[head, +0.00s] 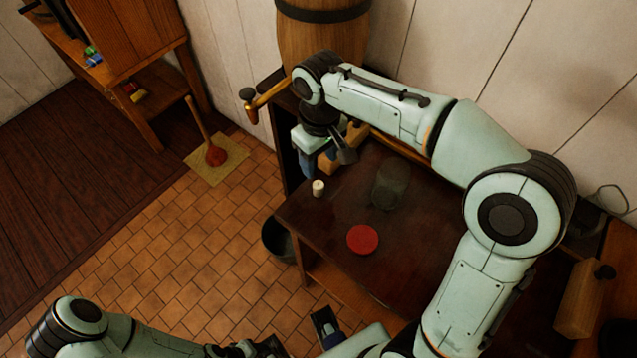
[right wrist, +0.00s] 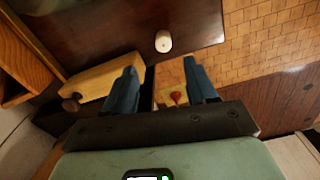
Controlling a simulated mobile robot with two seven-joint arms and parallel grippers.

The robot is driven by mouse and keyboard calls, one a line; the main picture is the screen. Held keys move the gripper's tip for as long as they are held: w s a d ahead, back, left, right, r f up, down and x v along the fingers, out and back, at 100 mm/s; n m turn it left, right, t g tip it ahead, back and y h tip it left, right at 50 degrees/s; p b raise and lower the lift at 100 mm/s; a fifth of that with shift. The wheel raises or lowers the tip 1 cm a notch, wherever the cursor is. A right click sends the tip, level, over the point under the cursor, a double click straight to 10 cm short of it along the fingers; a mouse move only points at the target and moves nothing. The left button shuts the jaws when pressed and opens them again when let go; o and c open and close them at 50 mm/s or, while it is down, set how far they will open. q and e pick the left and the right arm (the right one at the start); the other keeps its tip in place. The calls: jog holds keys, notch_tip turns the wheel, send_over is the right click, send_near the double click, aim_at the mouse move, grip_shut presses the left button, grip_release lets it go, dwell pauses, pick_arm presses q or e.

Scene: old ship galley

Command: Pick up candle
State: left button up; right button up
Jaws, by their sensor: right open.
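The candle (head: 318,188) is a short white cylinder standing near the left edge of the dark wooden table (head: 420,250). It also shows in the right wrist view (right wrist: 163,41), beyond the fingertips and apart from them. My right gripper (head: 308,168) is open and empty, with blue fingers pointing down, just behind and above the candle in the head view. Its two fingers also show in the right wrist view (right wrist: 160,72). Part of my left gripper (head: 326,328) seems to show at the bottom of the head view; its jaws are not clear.
A red disc (head: 362,239) and a clear glass jar (head: 390,185) are on the table. A wooden block (right wrist: 105,84) lies beside the right gripper. A barrel (head: 322,40) stands behind, a dark bucket (head: 278,240) on the floor, and a plunger (head: 215,155) on a mat.

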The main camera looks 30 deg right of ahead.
aim_at(318, 184)
notch_tip(318, 184, down, 5)
jog(key=shift+r+b, duration=0.15)
jog(key=shift+b, duration=0.15)
jog(key=f, duration=0.5)
jog(key=shift+s+a+f+b, duration=0.1)
jog(key=shift+s+a+b, duration=0.15)
jog(key=shift+b, duration=0.15)
grip_shut()
